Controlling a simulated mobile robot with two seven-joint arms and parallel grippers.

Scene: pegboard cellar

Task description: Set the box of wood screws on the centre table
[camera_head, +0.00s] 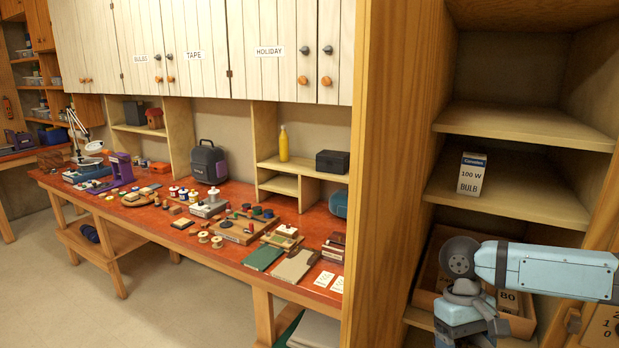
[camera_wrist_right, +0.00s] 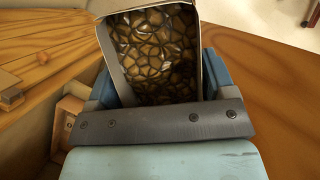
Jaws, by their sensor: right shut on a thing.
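The box of wood screws (camera_wrist_right: 155,50) is in the right wrist view, an open-topped or windowed carton with a brown, screw-head-like pattern inside pale edges. My right gripper (camera_wrist_right: 160,88) is shut on it, with a blue finger on each side. In the head view my right arm comes in from the right in front of the shelves, and its hand is cut off by the bottom edge, so the box does not show there. My left gripper is out of view. I cannot identify the centre table in either view.
A light bulb carton (camera_head: 472,174) stands on the middle shelf (camera_head: 520,190). A wooden bin (camera_head: 424,300) with boxes sits below, behind my arm. A wooden upright (camera_head: 390,180) separates the shelves from a cluttered red workbench (camera_head: 160,213). Open floor (camera_head: 60,290) lies at lower left.

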